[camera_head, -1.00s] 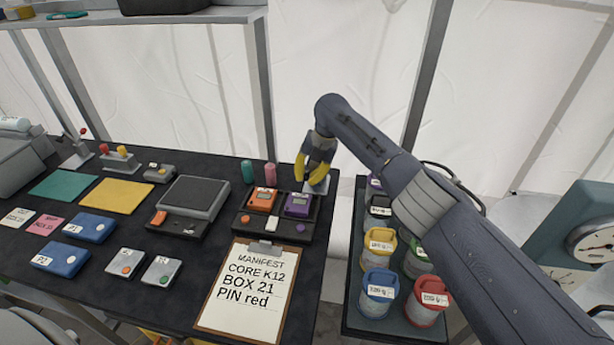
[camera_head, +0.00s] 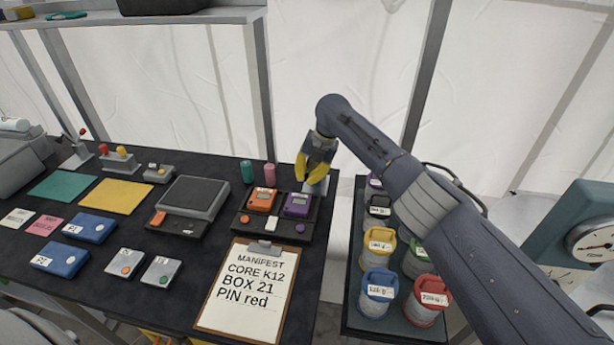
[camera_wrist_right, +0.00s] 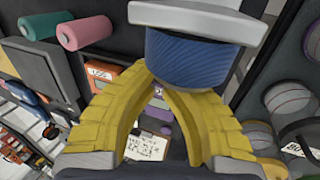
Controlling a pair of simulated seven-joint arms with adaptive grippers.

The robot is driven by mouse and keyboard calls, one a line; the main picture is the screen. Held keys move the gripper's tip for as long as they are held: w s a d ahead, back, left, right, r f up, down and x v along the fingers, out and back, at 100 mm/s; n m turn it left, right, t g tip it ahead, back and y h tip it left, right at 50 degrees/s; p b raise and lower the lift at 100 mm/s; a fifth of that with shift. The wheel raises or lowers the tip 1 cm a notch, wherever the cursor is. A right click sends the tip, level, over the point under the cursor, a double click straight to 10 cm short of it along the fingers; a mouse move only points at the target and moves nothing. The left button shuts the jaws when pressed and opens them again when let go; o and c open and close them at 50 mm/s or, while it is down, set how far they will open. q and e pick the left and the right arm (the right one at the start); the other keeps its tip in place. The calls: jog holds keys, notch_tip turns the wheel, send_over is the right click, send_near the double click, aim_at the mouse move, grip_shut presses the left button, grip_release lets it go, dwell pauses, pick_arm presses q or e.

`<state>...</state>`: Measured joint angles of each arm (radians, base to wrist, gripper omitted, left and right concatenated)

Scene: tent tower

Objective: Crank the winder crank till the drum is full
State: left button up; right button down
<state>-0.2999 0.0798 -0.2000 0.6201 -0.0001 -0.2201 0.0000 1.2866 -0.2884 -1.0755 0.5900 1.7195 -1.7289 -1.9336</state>
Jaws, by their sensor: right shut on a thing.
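The winder stands at the right end of the black table, mostly hidden behind my right gripper (camera_head: 311,180) in the head view; a grey part of it (camera_head: 319,188) shows beside the fingers. In the right wrist view the blue wound drum (camera_wrist_right: 192,62) with its pale grey flange (camera_wrist_right: 195,18) is close above the yellow fingers. My right gripper is shut, its fingertips (camera_wrist_right: 160,88) meeting just beside the drum. The crank in its grip is hidden by the fingers. How full the drum is cannot be told. My left gripper is not in view.
A dock holds an orange unit (camera_head: 262,201) and a purple unit (camera_head: 298,205). The manifest clipboard (camera_head: 246,290) lies in front. Lidded canisters (camera_head: 380,245) stand on a lower tray at right.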

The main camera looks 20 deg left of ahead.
jog(key=shift+s+a, duration=0.1)
jog(key=y, duration=0.2)
jog(key=shift+a+r+y, duration=0.1)
jog(key=shift+r+y, duration=0.05)
jog(key=shift+y, duration=0.25)
jog(key=shift+a+r+g+y, duration=0.15)
jog(key=shift+r+y, duration=0.15)
jog(key=shift+y, duration=0.7)
jog(key=shift+r+g+y, duration=0.15)
jog(key=shift+r+y, duration=0.15)
jog(key=shift+y, duration=0.7)
jog(key=c, duration=1.4)
grip_release()
jog(key=shift+r, duration=0.15)
notch_tip(320, 180, up, 10)
jog(key=shift+f, duration=0.1)
